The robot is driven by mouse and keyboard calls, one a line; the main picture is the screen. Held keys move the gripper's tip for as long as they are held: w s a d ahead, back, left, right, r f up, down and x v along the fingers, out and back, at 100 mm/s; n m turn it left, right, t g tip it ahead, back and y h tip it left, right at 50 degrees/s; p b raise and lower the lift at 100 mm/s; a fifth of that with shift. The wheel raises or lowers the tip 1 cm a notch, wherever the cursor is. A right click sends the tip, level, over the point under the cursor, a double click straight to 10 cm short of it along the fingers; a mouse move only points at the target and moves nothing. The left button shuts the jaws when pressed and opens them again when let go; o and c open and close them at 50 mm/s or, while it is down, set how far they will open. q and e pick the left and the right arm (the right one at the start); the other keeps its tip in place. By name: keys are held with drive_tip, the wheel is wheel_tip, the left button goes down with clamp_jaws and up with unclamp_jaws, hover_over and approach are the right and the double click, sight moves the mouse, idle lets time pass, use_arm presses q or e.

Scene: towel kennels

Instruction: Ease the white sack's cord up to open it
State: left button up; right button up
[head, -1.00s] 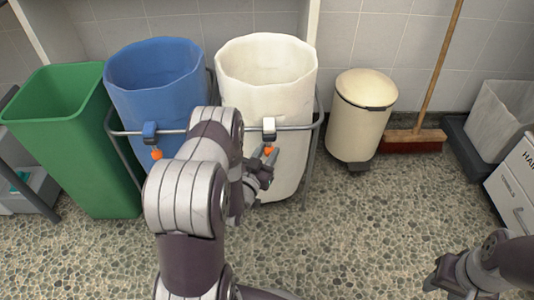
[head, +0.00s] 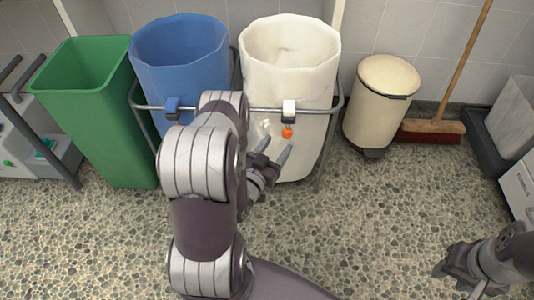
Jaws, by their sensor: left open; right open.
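The white sack (head: 290,65) hangs open-topped in a grey metal frame, right of the blue sack (head: 180,62). A white cord lock (head: 289,108) sits on its front at the rail, with an orange ball (head: 287,132) hanging just below. My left gripper (head: 274,151) is open and empty, its fingers pointing up just below and left of the orange ball, apart from it as far as I can tell. My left forearm hides part of the blue sack's front. My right gripper (head: 453,268) is low at the right, over the floor, away from the sacks.
A green bin (head: 95,110) stands at the left, beside a grey cart (head: 45,150). A cream pedal bin (head: 378,100) stands right of the white sack, then a broom (head: 432,130) against the wall. The pebbled floor (head: 370,220) in front is clear.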

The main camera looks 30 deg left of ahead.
use_arm(q)
drive_tip(key=s+p, duration=0.1)
drive_tip(key=s, duration=0.5)
drive_tip(key=shift+s+d, duration=0.3)
drive_tip(key=shift+s, duration=0.1)
use_arm(e)
wheel_tip(320, 180, up, 2)
drive_tip(key=shift+r, duration=0.2)
use_arm(q)
drive_tip(key=shift+f, duration=0.1)
